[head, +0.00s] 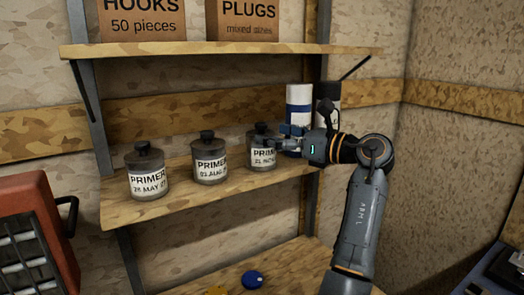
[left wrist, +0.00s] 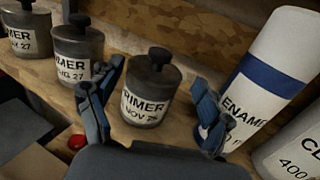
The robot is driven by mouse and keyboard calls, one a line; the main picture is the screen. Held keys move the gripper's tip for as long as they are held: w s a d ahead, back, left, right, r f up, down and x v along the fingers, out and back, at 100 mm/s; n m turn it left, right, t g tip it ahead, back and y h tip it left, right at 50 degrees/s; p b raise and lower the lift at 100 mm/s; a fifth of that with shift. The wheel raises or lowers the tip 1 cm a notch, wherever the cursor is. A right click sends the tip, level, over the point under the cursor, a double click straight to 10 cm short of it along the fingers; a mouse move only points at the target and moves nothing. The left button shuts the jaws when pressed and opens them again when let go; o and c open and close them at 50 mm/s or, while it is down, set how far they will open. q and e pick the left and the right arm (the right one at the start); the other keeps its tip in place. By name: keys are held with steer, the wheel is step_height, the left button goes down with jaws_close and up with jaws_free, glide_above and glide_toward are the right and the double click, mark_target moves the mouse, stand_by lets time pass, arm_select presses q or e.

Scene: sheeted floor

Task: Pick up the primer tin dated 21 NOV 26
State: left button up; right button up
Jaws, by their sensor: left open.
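Three grey primer tins with black caps stand upright on the middle shelf. The right tin (head: 262,158) has a label reading 21 NOV, its year partly hidden by my gripper; it also shows in the left wrist view (left wrist: 152,88). The middle tin (head: 209,159) reads AUG, and the left tin (head: 147,174) reads 26 MAY 27. My left gripper (head: 284,140) is open in front of the right tin. In the left wrist view its fingers (left wrist: 153,112) are spread to either side of that tin, holding nothing; contact cannot be told. My right gripper is not in view.
A white-and-blue enamel can (head: 298,104) stands close right of the right tin, with a dark-and-white can (head: 327,95) beside it. Boxes of hooks (head: 142,18) and plugs (head: 242,18) sit above.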

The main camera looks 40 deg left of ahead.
mark_target(264, 131)
arm_select(q)
steer(key=a, duration=0.2)
steer(key=a+p, duration=0.1)
steer(key=shift+s+a+r, duration=0.15)
steer(key=shift+s+a, duration=0.25)
steer(key=shift+a, duration=0.15)
steer(key=shift+c, duration=0.9)
steer(key=shift+d, duration=0.25)
steer(key=c, duration=0.4)
steer(key=shift+a, duration=0.1)
steer(key=c, duration=1)
